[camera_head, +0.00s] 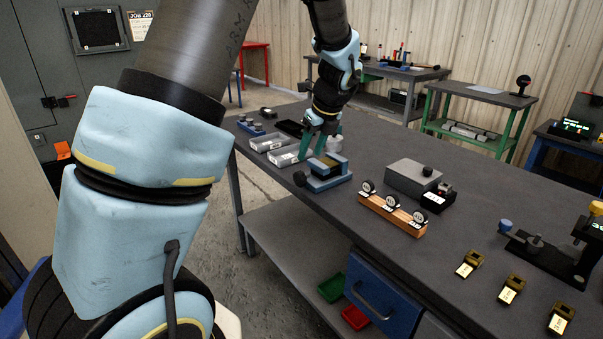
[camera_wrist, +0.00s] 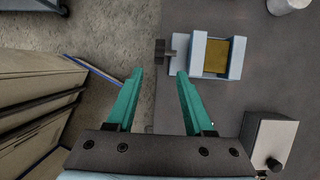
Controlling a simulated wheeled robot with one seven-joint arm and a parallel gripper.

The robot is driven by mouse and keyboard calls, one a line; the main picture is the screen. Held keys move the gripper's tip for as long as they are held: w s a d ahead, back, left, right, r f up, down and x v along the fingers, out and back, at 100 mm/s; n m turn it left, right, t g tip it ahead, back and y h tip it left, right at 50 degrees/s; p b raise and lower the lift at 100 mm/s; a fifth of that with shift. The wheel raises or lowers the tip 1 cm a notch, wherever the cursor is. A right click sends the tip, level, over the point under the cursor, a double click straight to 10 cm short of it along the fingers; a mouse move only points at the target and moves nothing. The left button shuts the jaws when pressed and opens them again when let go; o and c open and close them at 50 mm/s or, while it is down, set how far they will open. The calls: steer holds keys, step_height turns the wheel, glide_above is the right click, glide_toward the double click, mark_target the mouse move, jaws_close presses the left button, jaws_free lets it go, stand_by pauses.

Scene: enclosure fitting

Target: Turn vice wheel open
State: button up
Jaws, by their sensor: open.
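The vice (camera_head: 328,176) is a small blue-grey block on the bench near its left edge. In the wrist view the vice (camera_wrist: 237,58) shows a brass-yellow block (camera_wrist: 216,56) between its jaws. Its dark wheel (camera_head: 299,178) is on the vice's left end; in the wrist view the wheel (camera_wrist: 160,52) sticks out past the bench edge. My gripper (camera_head: 318,140) has teal fingers and is above the bench by the vice. In the wrist view my gripper (camera_wrist: 160,74) is open and empty, its fingertips apart on either side of the wheel's line, not visibly touching it.
Grey trays (camera_head: 269,142) lie beyond the vice. A wooden rack with round dials (camera_head: 392,214) and a grey box with a black knob (camera_head: 411,178) stand to its right. The grey box (camera_wrist: 268,142) also shows in the wrist view. Yellow-black pieces (camera_head: 511,290) lie at front right.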

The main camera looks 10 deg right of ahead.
mark_target(302, 174)
steer(key=p+x, duration=0.2)
steer(key=x, duration=0.8)
steer(key=shift+s+f, duration=0.15)
jaws_close()
